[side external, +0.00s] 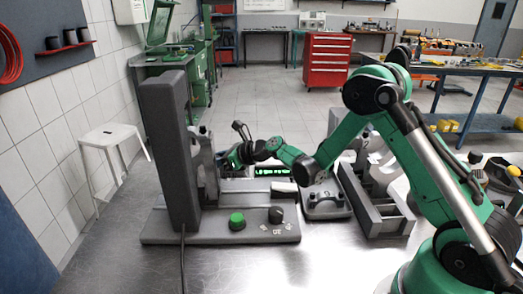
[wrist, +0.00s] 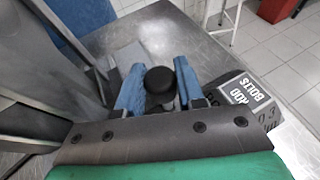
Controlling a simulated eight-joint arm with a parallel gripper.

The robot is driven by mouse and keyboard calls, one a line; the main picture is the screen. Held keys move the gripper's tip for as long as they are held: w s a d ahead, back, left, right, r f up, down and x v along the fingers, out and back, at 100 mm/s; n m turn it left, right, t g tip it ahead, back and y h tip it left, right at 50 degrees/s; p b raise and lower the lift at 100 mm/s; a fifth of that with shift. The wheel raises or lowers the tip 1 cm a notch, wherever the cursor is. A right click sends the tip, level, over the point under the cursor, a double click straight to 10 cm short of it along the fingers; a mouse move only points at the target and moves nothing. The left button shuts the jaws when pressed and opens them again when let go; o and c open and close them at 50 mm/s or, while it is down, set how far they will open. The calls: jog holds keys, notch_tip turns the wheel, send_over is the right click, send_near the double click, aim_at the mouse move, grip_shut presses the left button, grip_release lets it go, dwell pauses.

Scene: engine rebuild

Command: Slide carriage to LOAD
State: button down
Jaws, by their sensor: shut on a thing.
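My gripper (wrist: 160,72) is shut on a round black knob (wrist: 160,82), with one blue finger on each side of it in the wrist view. In the side view my gripper (side external: 235,156) is at the grey machine, just right of its tall dark column (side external: 168,150). The carriage appears to be the grey part (side external: 206,165) beside the column; my gripper and wrist partly hide that area. I cannot read any LOAD mark. The machine's base (side external: 180,228) carries a green button (side external: 237,221) and a dark knob (side external: 276,214).
A lit green display (side external: 272,171) stands behind the base. Grey fixtures (side external: 378,212) stand to the right on the metal table (side external: 330,265). The table front is clear.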

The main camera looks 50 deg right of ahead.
jog(key=s+d, duration=0.8)
jog(key=shift+s+d, duration=0.2)
jog(key=c, duration=0.5)
grip_release()
jog(key=shift+c, duration=0.2)
jog(key=shift+v, duration=2.8)
